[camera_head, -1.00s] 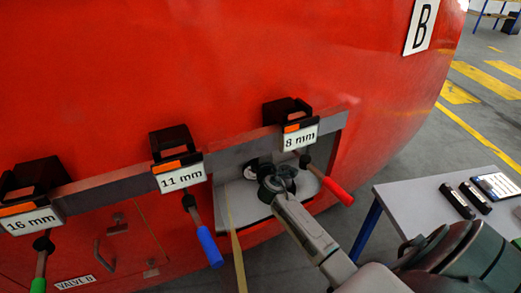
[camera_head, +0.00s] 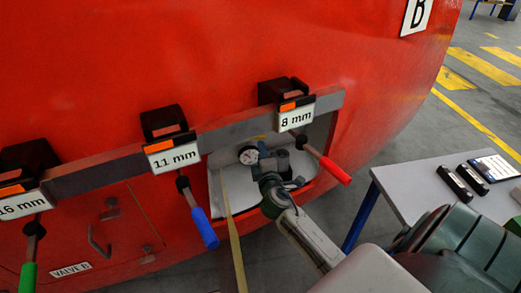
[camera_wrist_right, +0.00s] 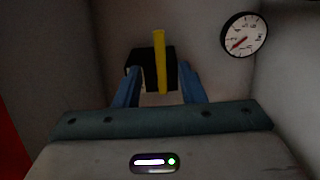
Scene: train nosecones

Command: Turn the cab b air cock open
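The air cock is a black block (camera_wrist_right: 140,78) with an upright yellow lever (camera_wrist_right: 159,62), in the right wrist view. My right gripper (camera_wrist_right: 160,82) is open, its two blue fingers one on each side of the lever, with gaps showing between lever and fingers. Whether a finger touches the black block I cannot tell. In the head view my right gripper (camera_head: 277,163) reaches into the pale recess (camera_head: 222,186) of the red nosecone and hides most of the cock. A letter B plate (camera_head: 418,14) is on the nosecone. My left gripper is not in view.
A round gauge (camera_head: 248,155) is in the recess; it also shows in the right wrist view (camera_wrist_right: 244,34). Tools with red (camera_head: 335,171), blue (camera_head: 204,229) and green (camera_head: 28,277) handles hang along the grey rail. A table (camera_head: 400,186) stands at the right.

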